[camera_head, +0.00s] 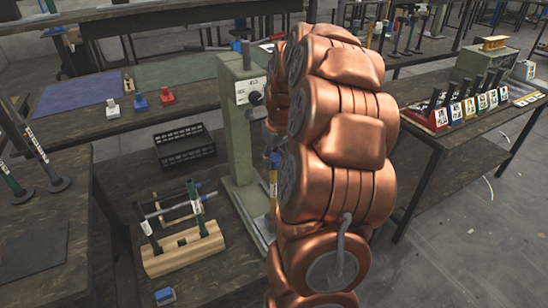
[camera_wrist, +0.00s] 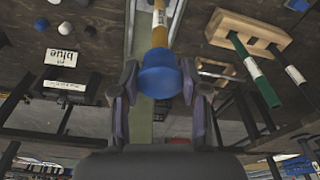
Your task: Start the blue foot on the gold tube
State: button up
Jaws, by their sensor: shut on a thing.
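The blue foot (camera_wrist: 160,78) is held between the two fingers of my gripper (camera_wrist: 158,90) in the wrist view. The gold tube (camera_wrist: 160,38), with a white label, lines up with the foot, and its end meets the foot in the picture. I cannot tell whether the tube's end is inside the foot or only against it. In the head view the gold tube (camera_head: 273,178) stands upright at the green press (camera_head: 240,135), with a bit of blue above it. My copper arm hides the gripper and most of the foot there.
A black crate (camera_head: 185,145) sits behind. A bench with coloured, labelled holders (camera_head: 465,108) is right.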

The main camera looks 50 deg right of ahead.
aim_at(278, 164)
jog(key=o, duration=1)
jog(key=r, duration=0.4)
jog(key=s+r, duration=0.1)
jog(key=r, duration=0.3)
jog(key=s+r, duration=0.1)
jog(key=r, duration=0.2)
jog(key=shift+a+r, duration=0.15)
jog(key=shift+r, duration=0.25)
jog(key=s+a+r+n+g+p, duration=0.1)
jog(key=s+a+p, duration=0.15)
jog(key=a, duration=0.75)
jog(key=s+a+r+g+p, duration=0.1)
jog(key=s+a+r+p, duration=0.15)
jog(key=a, duration=0.85)
jog(key=shift+g, duration=0.8)
jog(key=s+a+f+p, duration=0.1)
jog(key=s+a, duration=0.2)
jog(key=s, duration=0.2)
jog(key=s+a+f+p, duration=0.1)
jog(key=s+a+p, duration=0.1)
jog(key=s+a, duration=0.2)
jog(key=s+a+f+p, duration=0.1)
jog(key=s+a+p, duration=0.1)
jog(key=s+a, duration=0.2)
jog(key=shift+s+a, duration=0.15)
jog(key=shift+s, duration=1.6)
